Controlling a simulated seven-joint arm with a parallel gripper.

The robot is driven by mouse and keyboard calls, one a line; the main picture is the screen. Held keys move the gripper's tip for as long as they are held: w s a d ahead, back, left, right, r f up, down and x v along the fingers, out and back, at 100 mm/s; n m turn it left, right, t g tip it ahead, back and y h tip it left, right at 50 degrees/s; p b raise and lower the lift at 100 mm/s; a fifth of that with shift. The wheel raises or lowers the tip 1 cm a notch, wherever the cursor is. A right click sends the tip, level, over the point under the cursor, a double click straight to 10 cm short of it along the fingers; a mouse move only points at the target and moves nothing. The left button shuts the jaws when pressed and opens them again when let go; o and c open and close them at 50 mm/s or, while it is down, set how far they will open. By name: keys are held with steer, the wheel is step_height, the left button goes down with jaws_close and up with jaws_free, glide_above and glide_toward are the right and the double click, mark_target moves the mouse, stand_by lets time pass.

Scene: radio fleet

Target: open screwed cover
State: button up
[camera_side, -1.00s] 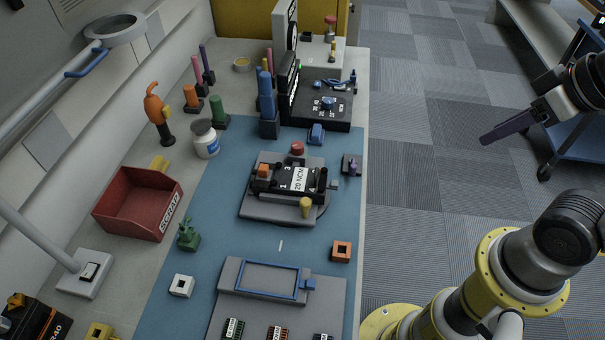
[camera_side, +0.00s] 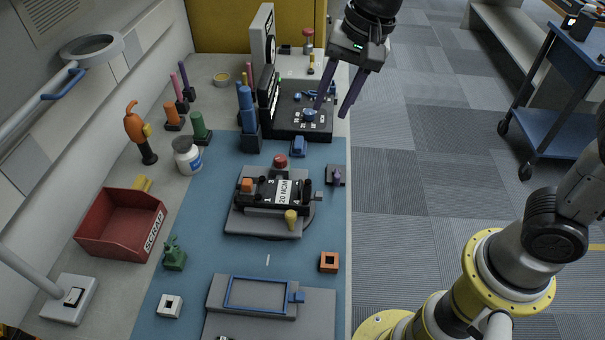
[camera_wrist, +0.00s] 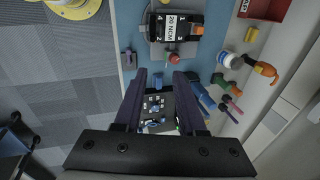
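A black unit with a white "20 NCM" label (camera_side: 286,190) sits on a grey plate (camera_side: 245,219) in the middle of the blue mat. The wrist view shows it at the top (camera_wrist: 170,28), with numbers near its corners. An orange block, a red knob (camera_side: 280,161) and a yellow knob (camera_side: 291,217) are on or beside it. Individual screws are too small to make out. My gripper (camera_side: 332,110) is open and empty, fingers down, above the bench's far right side near a black dial panel (camera_side: 300,131). The wrist view shows both fingers apart (camera_wrist: 161,80) over that panel.
A blue tool (camera_side: 248,115) stands upright left of the panel. A white jar (camera_side: 187,156), several coloured tools and a red scrap bin (camera_side: 120,225) line the left. A grey fixture with a blue frame (camera_side: 258,295) is in front. The floor is on the right.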

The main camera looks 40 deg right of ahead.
steer(key=g, duration=0.1)
glide_toward(301, 183)
steer(key=shift+n, duration=0.4)
steer(key=x, duration=0.8)
jaws_close()
steer(key=shift+r, duration=0.1)
stand_by(0.9)
